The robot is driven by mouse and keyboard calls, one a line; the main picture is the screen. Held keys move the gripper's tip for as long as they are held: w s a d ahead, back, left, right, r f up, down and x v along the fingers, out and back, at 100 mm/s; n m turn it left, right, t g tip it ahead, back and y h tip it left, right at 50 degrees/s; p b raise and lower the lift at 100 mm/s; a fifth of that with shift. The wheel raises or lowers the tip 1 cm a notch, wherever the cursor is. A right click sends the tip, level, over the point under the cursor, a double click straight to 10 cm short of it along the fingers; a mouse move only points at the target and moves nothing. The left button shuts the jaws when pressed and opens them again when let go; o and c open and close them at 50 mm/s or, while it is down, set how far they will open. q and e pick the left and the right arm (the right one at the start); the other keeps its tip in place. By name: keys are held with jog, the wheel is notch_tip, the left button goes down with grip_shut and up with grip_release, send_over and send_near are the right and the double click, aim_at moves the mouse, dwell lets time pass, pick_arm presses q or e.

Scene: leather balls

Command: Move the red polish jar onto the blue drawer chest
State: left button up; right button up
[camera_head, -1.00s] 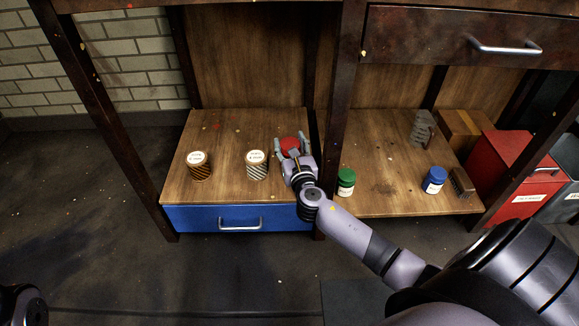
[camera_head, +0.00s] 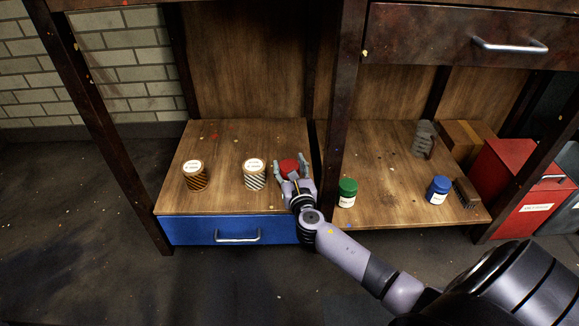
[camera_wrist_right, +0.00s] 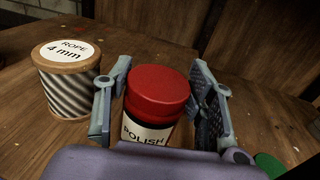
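The red polish jar (camera_head: 289,166) is over the right part of the wooden top of the blue drawer chest (camera_head: 222,205). It stands about upright, its red lid and label showing in the right wrist view (camera_wrist_right: 158,88). My left gripper is not in view.
A dark post (camera_head: 328,150) rises to the right. Beyond it are a green-lidded jar (camera_head: 347,192), a blue jar (camera_head: 438,190), a brush (camera_head: 466,193) and a red box (camera_head: 515,180).

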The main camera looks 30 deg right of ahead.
jog(key=o, duration=0.4)
jog(key=shift+c, duration=0.2)
